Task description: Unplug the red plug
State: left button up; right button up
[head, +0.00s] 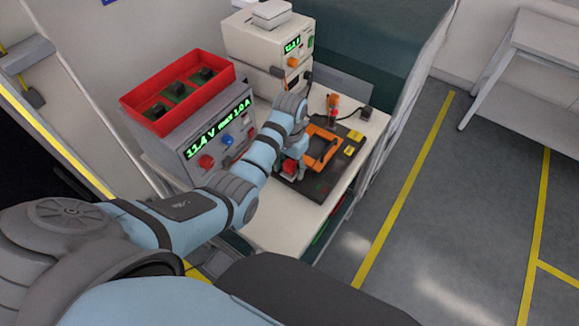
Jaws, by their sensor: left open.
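A black board (316,186) lies on the white bench top with an orange frame-like part (322,149) on it. A small red piece (290,168), which looks like the red plug, sits at the board's left edge. My left arm reaches over from the left, and my left gripper (287,163) points down at this red piece. The gripper is open, but its fingers are small and partly hidden by the wrist, so contact is not clear. Another small red and orange item (333,113) stands upright behind the board. My right gripper is not in view.
A power supply (213,160) reading 11.4 V stands left of the board, with a red bin (155,98) of dark parts on top. A second white instrument (252,42) stands behind. The bench's front right strip is clear.

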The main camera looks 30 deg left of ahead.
aim_at(290, 163)
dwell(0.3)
pick_arm(q)
grip_shut()
jog(key=shift+r, duration=3)
